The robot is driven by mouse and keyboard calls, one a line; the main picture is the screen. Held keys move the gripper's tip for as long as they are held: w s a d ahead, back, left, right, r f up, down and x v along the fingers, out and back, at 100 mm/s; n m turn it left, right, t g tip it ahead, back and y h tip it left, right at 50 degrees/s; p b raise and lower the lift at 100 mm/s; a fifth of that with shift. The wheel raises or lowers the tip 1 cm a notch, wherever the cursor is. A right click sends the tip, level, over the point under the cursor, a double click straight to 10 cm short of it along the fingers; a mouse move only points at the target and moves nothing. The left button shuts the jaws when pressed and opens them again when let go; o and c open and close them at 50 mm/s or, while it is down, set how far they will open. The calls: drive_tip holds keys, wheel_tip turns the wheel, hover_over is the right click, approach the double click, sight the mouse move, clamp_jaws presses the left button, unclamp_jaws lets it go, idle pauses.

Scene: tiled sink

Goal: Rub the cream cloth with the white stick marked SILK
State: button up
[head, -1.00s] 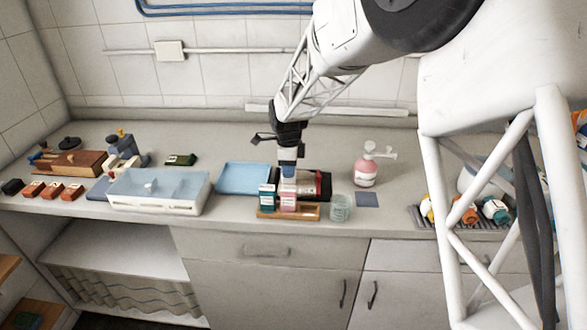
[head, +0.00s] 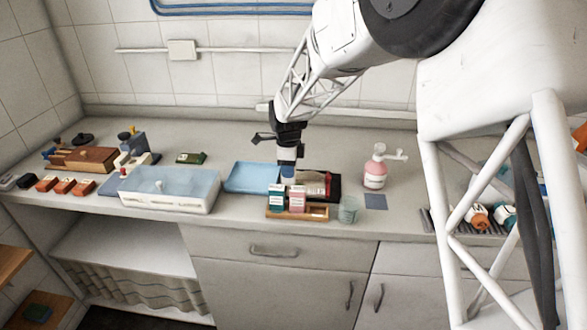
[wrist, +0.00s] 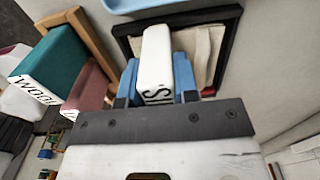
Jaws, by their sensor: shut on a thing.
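My gripper (head: 287,178) points down behind the wooden rack in the head view. In the wrist view its blue fingers (wrist: 158,82) are shut on the white stick (wrist: 157,62), whose dark lettering is partly cut off. The cream cloth (wrist: 205,48) lies in a black frame (wrist: 231,40) beyond and beside the stick. The stick's far end overlaps the cloth in the picture; I cannot tell whether they touch. In the head view the black frame (head: 335,188) is partly hidden, and the white stick is not clear.
The wooden rack (head: 312,214) holds a teal stick (head: 276,198) and a pink stick (head: 297,199); the teal one reads WOOL in the wrist view. A glass (head: 348,210), blue tray (head: 250,177) and pink pump bottle (head: 375,172) stand close by. Bare counter lies behind.

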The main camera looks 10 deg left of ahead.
drive_tip(key=shift+a, duration=0.3)
idle(0.5)
drive_tip(key=shift+d, duration=0.15)
drive_tip(key=shift+d, duration=1.6)
drive_tip(key=shift+d, duration=0.1)
drive_tip(key=shift+d+f, duration=0.15)
drive_tip(key=shift+d, duration=1.45)
drive_tip(key=shift+s, duration=0.15)
